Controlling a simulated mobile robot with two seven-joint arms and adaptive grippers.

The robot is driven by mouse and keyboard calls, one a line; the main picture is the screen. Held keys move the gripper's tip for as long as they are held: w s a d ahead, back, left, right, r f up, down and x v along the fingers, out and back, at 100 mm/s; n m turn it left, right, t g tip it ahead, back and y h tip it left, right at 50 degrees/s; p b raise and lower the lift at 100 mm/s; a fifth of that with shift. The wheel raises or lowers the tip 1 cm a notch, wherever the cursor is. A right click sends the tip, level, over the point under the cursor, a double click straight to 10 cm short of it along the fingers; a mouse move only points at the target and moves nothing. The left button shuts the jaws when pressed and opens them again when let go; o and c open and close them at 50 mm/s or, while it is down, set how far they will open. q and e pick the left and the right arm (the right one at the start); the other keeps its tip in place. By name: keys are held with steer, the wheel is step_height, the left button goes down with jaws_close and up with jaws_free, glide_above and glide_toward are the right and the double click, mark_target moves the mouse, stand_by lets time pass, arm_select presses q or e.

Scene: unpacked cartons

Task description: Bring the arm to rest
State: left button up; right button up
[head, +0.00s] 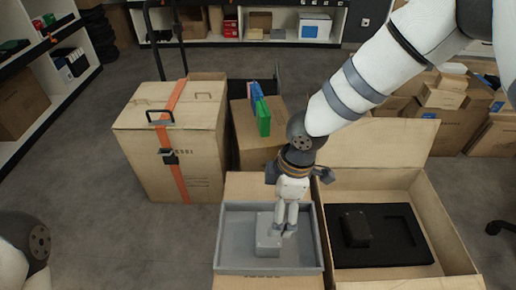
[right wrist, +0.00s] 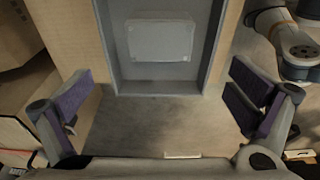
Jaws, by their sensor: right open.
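My right arm comes in from the upper right of the head view. The grey tray (head: 318,240) holds a light grey box (head: 268,238), partly covered by my arm in the head view. The tray (right wrist: 207,75) and the box (right wrist: 160,40) lie beyond the fingertips in the wrist view. My left gripper is out of view.
An open carton (head: 432,215) with a black foam insert (head: 400,235) and a black object (head: 355,229) stands right of the tray. A strapped carton (head: 140,150) stands left. Behind is a carton (head: 245,135) with coloured folders (head: 262,108). Floor (head: 130,240) is free at left.

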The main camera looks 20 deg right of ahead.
steer(key=s+a+f+m+g+y+p, duration=0.1)
steer(key=s+m+p, duration=0.1)
steer(key=s, duration=0.5)
steer(key=s+a+f+m+g+p, duration=0.1)
steer(key=s+f+m+p, duration=0.1)
steer(key=s, duration=0.5)
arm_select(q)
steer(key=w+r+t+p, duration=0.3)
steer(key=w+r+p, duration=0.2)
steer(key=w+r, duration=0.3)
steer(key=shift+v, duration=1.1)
arm_select(e)
steer(key=s+d+r+m+h, duration=0.1)
steer(key=s+d+m, duration=0.4)
steer(key=s, duration=0.6)
steer(key=s+d+r+m+h, duration=0.1)
steer(key=s+d+m, duration=0.4)
steer(key=s, duration=0.7)
steer(key=shift+r+m+g+h, duration=0.4)
steer(key=shift+r+m, duration=0.2)
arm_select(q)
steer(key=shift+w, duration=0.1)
arm_select(e)
steer(key=shift+d, duration=0.1)
